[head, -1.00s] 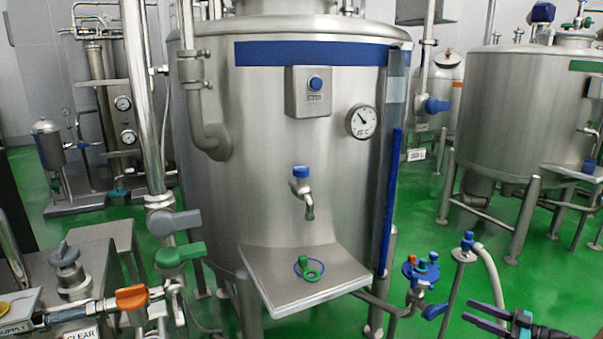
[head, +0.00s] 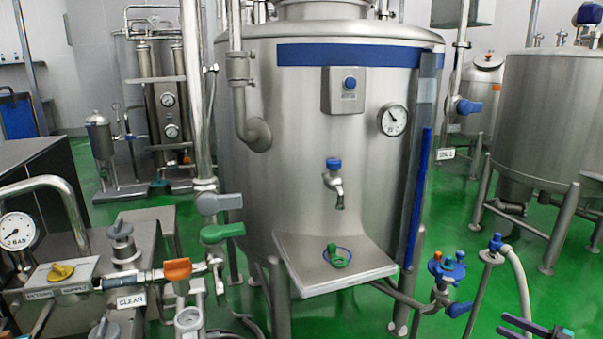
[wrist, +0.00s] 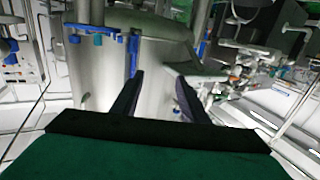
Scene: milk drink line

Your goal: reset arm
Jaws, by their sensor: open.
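In the head view the large steel tank (head: 300,180) stands in the middle.
Pipework with an orange-handled valve (head: 178,270) and a pressure gauge (head: 17,231) crowds the left. Green floor shows between the tanks.

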